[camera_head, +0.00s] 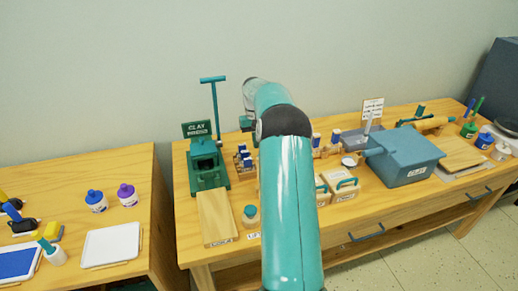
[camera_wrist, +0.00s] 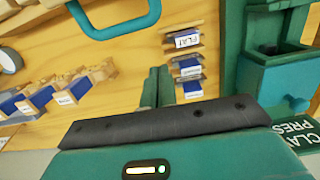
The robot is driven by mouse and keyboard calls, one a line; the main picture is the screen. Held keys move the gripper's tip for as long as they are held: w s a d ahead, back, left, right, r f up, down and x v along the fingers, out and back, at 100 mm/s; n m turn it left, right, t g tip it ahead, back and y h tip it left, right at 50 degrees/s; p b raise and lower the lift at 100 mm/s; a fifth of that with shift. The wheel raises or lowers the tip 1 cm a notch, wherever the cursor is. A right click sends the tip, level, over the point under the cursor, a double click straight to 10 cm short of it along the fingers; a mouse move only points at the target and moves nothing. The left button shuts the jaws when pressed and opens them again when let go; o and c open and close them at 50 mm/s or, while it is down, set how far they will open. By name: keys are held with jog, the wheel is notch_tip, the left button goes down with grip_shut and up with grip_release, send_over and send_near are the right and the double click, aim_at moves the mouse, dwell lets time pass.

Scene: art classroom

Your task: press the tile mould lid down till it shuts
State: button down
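My gripper (camera_wrist: 157,72) shows in the wrist view as two dark green fingers side by side, shut with nothing between them. In the head view it is hidden behind my teal arm. Two wooden boxes with teal handles (camera_head: 341,189) stand right of my arm on the bench; their labels are too small to read, so I cannot tell surely which thing is the tile mould. A teal handle (camera_wrist: 118,22) shows at the top of the wrist view, apart from my fingers. Whether any lid there is raised or shut cannot be told.
The green clay press (camera_head: 206,165) with its tall lever stands left of my arm, a wooden board (camera_head: 216,217) before it. Small labelled blocks (camera_wrist: 186,65) lie near my fingers. A blue-grey box (camera_head: 408,160) stands to the right. Another table (camera_head: 130,178) is at left.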

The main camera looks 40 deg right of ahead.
jog(key=s, duration=0.1)
jog(key=s+a, duration=0.2)
jog(key=shift+s+f, duration=0.15)
jog(key=shift+f, duration=0.1)
dwell(0.4)
